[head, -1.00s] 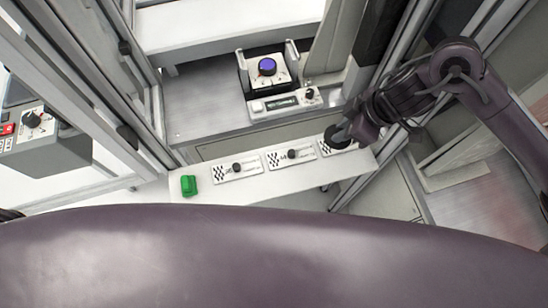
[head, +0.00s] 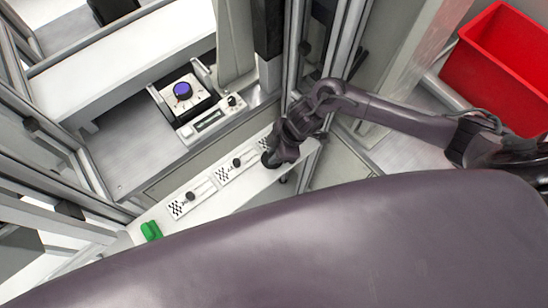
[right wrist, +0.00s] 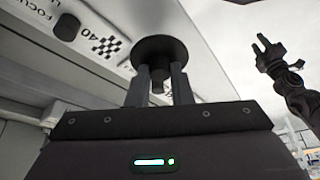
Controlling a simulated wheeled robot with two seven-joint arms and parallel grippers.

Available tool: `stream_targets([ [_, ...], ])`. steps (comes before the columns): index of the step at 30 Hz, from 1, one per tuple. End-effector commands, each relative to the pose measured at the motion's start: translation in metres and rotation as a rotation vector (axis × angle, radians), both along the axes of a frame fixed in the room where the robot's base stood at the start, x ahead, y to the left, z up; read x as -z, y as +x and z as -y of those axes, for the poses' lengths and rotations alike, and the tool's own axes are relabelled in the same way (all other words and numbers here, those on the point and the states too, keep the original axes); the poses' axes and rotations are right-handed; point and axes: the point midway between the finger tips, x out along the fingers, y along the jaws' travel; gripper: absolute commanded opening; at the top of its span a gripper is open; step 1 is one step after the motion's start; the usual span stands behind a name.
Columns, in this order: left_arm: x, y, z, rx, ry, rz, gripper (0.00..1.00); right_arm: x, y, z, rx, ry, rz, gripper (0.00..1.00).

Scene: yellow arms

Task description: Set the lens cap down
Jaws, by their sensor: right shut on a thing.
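The lens cap (right wrist: 160,48) is a black disc with a small stem below it. In the right wrist view my right gripper (right wrist: 159,85) is shut on that stem, and the disc sits above the fingertips. In the head view my right gripper (head: 280,150) is over the right end of a narrow white shelf (head: 240,192); the cap there is a dark round shape I can barely tell from the gripper. Whether it touches the shelf I cannot tell. My left gripper (right wrist: 268,50) shows only in the right wrist view, its fingers apart and empty.
On the shelf are labelled, checkered plates with black knobs (head: 190,196) (head: 237,163), one partly hidden by my gripper, and a green block (head: 151,230). Behind stands a device with a blue-topped dial (head: 183,90). Metal posts rise near my right arm. A red bin (head: 495,75) is at right.

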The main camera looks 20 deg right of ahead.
Motion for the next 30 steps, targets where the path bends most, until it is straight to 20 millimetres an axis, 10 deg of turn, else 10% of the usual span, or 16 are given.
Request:
stream_targets([
  [24, 0.0, -0.002, -0.002, 0.0, 0.003, -0.003, 0.36, 0.052, 0.0, 0.0, 0.001, 0.0, 0.0, 0.0],
  [25, -0.001, -0.002, -0.002, 0.0, 0.003, -0.003, 0.36, 0.051, 0.0, 0.0, 0.0, 0.0, 0.0, 0.22],
  [30, -0.001, -0.002, -0.002, 0.001, 0.002, -0.004, 0.36, 0.05, 0.0, 0.0, 0.0, 0.0, 0.0, 0.41],
])
